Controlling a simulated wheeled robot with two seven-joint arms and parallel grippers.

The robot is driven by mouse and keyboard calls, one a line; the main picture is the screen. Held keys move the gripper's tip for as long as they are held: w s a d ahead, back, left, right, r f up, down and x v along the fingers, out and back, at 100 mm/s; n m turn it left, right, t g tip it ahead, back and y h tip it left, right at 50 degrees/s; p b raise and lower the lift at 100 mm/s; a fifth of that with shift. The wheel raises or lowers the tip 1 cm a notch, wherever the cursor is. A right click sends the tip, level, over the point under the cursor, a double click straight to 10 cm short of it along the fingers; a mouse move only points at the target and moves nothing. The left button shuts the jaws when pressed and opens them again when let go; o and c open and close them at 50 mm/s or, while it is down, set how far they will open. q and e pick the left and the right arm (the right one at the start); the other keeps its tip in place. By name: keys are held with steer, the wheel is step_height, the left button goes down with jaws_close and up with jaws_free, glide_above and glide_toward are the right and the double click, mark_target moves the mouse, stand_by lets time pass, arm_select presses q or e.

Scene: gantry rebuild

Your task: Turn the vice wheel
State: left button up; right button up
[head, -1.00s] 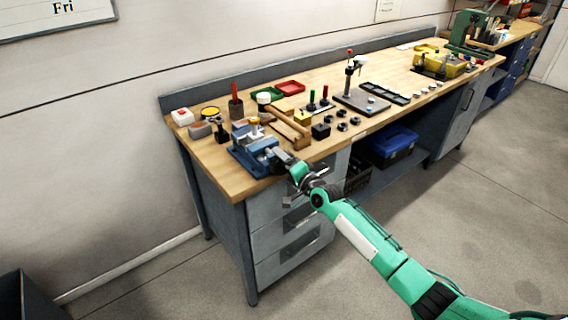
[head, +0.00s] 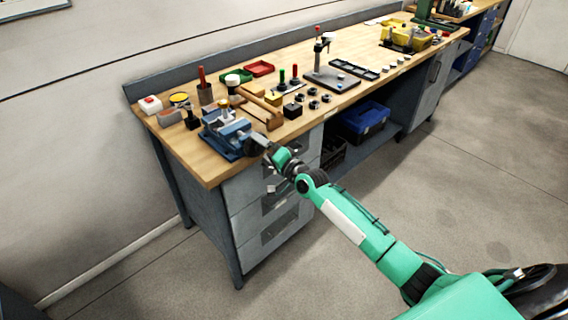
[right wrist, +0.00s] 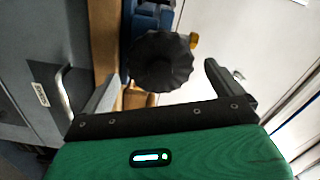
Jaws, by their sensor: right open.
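The blue vice (head: 226,136) sits at the near left corner of the wooden bench top. Its dark wheel (head: 257,144) faces the front edge, partly hidden by my right gripper (head: 267,153). In the right wrist view the black, ridged wheel (right wrist: 161,62) lies ahead, between the two spread fingers of my right gripper (right wrist: 163,82). The fingers are open, one on each side with gaps to the wheel. I cannot tell how far the wheel is ahead of the fingertips. My left gripper is not in view.
The workbench (head: 210,168) has drawers below the vice. A wooden mallet (head: 262,108), small black parts, and red and green trays lie behind and right of the vice. A blue toolbox (head: 362,118) stands on the lower shelf. The floor in front is clear.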

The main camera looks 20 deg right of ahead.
steer(key=b+v, duration=0.1)
steer(key=v, duration=0.9)
steer(key=shift+s, duration=0.1)
steer(key=s+d+f+n+g+h, duration=0.1)
steer(key=s+f+n+g+h, duration=0.35)
steer(key=f, duration=1.05)
steer(key=s+d+f+m+g+y, duration=0.15)
steer(key=s+f, duration=0.55)
steer(key=f, duration=0.7)
steer(key=s+d+f+n+g+h, duration=0.2)
steer(key=s+f, duration=0.4)
steer(key=f, duration=0.9)
steer(key=s+a+f+n+g, duration=0.2)
steer(key=s+f, duration=0.4)
steer(key=s, duration=0.7)
steer(key=s+a+f+n+g, duration=0.2)
steer(key=s+f, duration=0.5)
steer(key=s, duration=0.6)
steer(key=s+a+f+n+g+h, duration=0.1)
steer(key=s+f, duration=0.5)
steer(key=s, duration=0.7)
steer(key=a+n+g, duration=0.1)
steer(key=n+g, duration=0.1)
steer(key=g, duration=0.1)
steer(key=shift+f, duration=0.35)
